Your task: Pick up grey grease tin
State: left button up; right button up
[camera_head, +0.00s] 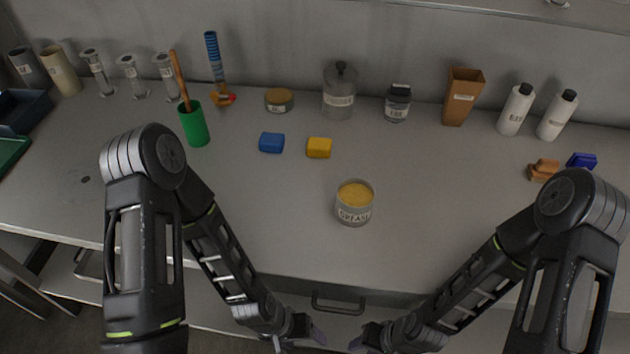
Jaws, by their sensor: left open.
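The grey grease tin (353,214) stands upright on the grey table, right of the middle in the head view. It is open at the top, shows yellow grease inside, and has a white label reading "GREASE". My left gripper (300,338) is low in the view, in front of the table's front edge. It is open and empty, apart from the tin. My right gripper (368,340) is also low, just right of the left one, and apart from the tin. Its fingertips are too small and dark to judge.
A blue block (271,143) and a yellow block (319,148) lie behind the tin. A green cup (194,125), a short round tin (279,100), a glass jar (339,92), a brown container (461,97) and white bottles (515,110) stand farther back. The table around the grease tin is clear.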

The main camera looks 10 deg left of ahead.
aim_at(356, 196)
jog(key=k+j+z, duration=0.25)
jog(key=z, duration=0.15)
jog(key=k+j+z, duration=0.15)
jog(key=k+z, duration=0.7)
jog(key=i+j, duration=0.05)
jog(key=i, duration=0.05)
